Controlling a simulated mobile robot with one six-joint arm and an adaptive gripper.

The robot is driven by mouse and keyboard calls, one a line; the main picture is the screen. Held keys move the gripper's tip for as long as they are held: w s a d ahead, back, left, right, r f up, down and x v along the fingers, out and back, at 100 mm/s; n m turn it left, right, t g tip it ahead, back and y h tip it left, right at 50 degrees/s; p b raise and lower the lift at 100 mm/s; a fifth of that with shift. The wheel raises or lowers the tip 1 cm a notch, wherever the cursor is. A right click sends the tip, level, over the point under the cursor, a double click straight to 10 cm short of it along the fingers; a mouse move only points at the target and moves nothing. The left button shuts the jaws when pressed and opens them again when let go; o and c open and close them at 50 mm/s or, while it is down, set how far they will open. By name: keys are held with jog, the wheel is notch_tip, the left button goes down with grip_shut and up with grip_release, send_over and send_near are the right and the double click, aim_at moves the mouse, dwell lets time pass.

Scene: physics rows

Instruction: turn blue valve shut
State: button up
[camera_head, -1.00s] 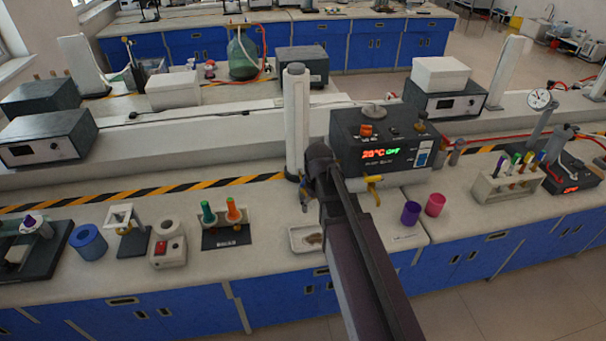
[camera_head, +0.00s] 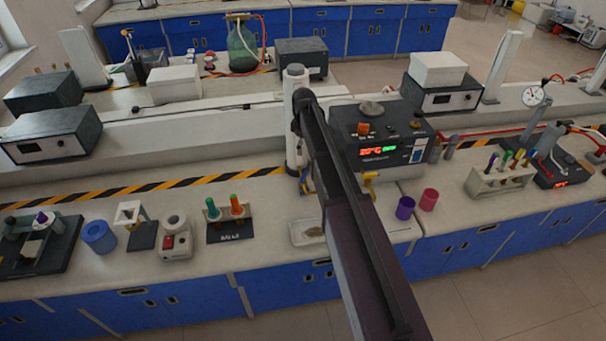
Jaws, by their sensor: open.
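I cannot make out a blue valve for certain. A small blue and yellow part (camera_head: 305,183) shows at the foot of the white column, just left of my dark arm; it is too small to tell what it is. A yellow tap (camera_head: 370,181) sticks out at the front of the dark water bath (camera_head: 392,152), right of my arm. My arm rises from the bottom of the picture to a joint in front of the white column. My gripper is not seen; the arm hides what lies behind it.
A white column (camera_head: 296,145) stands behind the arm joint. A white tray (camera_head: 297,238) lies left of my arm. A purple cup (camera_head: 405,208) and a pink cup (camera_head: 429,200) stand to the right. A rack with green and orange pieces (camera_head: 228,228) stands on the left.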

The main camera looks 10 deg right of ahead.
aim_at(303, 175)
jog(key=shift+f, duration=0.2)
notch_tip(303, 175, down, 13)
jog(key=b, duration=1.3)
jog(key=shift+f+b, duration=0.2)
jog(key=shift+b, duration=0.15)
jog(key=c, duration=0.8)
